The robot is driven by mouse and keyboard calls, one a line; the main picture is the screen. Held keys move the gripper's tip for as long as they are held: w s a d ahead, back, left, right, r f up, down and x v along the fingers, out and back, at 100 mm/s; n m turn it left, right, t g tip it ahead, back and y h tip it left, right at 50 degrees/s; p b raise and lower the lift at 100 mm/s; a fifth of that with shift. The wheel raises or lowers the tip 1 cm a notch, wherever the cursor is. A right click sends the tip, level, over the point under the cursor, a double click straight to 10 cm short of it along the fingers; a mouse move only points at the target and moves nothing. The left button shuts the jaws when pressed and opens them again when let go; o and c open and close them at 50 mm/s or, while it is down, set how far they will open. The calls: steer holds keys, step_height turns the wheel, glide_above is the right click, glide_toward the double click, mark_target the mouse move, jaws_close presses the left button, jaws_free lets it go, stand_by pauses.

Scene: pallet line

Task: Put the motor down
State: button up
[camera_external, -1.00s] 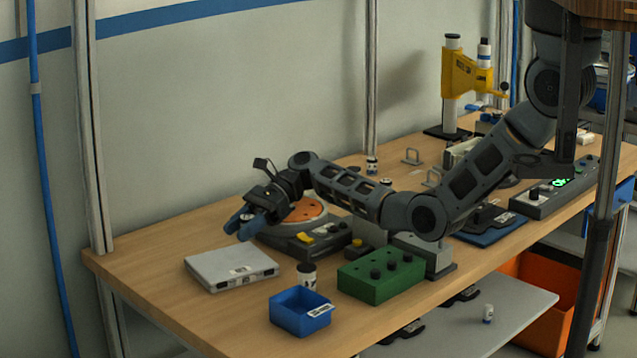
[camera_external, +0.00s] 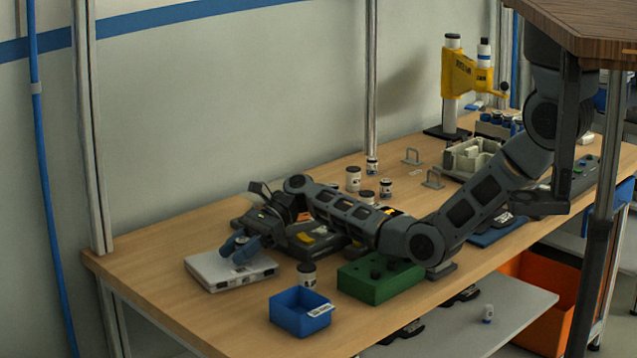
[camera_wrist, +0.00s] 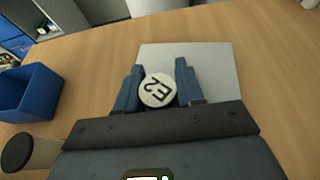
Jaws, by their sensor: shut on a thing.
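My gripper (camera_external: 240,245) is low over the light grey flat box (camera_external: 222,277) at the left of the bench. In the wrist view, my gripper (camera_wrist: 158,85) has its two blue fingers on either side of a round pale motor (camera_wrist: 157,91) marked "E2", and is shut on it. The grey box (camera_wrist: 205,62) lies behind and under the motor in that view. In the external view the fingers mostly hide the motor, and I cannot tell if it touches the box.
A white, dark-topped cylinder (camera_external: 307,275) and a blue bin (camera_external: 300,312) stand right of the grey box. A green block (camera_external: 380,279) sits further right. A dark device (camera_external: 320,243) lies behind. Bare bench lies at the front left.

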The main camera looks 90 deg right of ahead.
steer(key=o, duration=1.1)
steer(key=shift+f, duration=0.15)
steer(key=shift+r, duration=0.25)
steer(key=p+v, duration=0.6)
steer(key=v, duration=0.6)
